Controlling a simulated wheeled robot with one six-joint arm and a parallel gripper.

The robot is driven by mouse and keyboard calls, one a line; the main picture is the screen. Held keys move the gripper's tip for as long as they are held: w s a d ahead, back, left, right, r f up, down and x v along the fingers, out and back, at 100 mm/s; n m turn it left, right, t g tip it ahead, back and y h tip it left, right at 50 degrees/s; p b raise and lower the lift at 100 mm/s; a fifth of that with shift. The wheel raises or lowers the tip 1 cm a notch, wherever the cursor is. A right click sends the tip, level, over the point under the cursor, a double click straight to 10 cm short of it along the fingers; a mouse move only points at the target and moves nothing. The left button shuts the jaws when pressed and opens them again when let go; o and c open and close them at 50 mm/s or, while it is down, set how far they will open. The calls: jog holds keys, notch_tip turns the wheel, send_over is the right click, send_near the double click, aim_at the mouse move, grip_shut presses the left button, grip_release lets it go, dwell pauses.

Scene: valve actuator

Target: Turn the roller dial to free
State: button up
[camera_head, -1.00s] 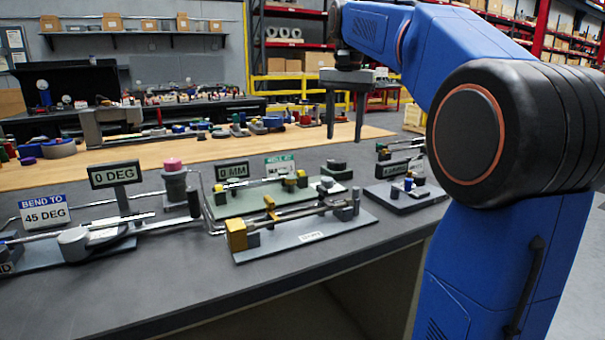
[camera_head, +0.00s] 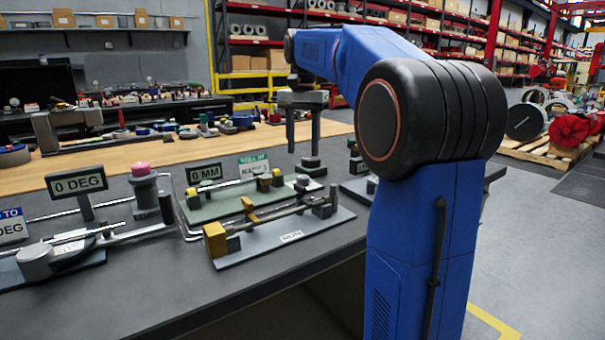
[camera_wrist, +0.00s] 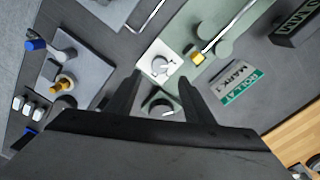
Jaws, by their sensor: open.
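My gripper (camera_head: 303,150) is open and points down over the back of the green roller fixture (camera_head: 232,202). In the wrist view its fingers (camera_wrist: 161,76) are spread, with nothing seen held between them. A round grey knob on a white plate (camera_wrist: 160,64) lies just beyond the fingertips. A dark block with a round knob (camera_wrist: 160,103) shows between the fingers, its lower part hidden by the gripper body. In the head view the dark block (camera_head: 311,166) is just below the fingertips; contact cannot be told. I cannot read which knob is the roller dial.
A "ROLL AT MARK 1" sign (camera_wrist: 237,80) and a "0 MM" display (camera_head: 204,172) stand near the fixture. A grey-plated fixture (camera_head: 285,236) lies in front, a "0 DEG" display (camera_head: 76,183) at left. Another small fixture (camera_wrist: 75,65) sits to one side in the wrist view.

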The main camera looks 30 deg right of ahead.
aim_at(303, 177)
notch_tip(303, 177, down, 9)
jog(key=shift+r, duration=0.1)
dwell(0.3)
jog(key=c, duration=1.1)
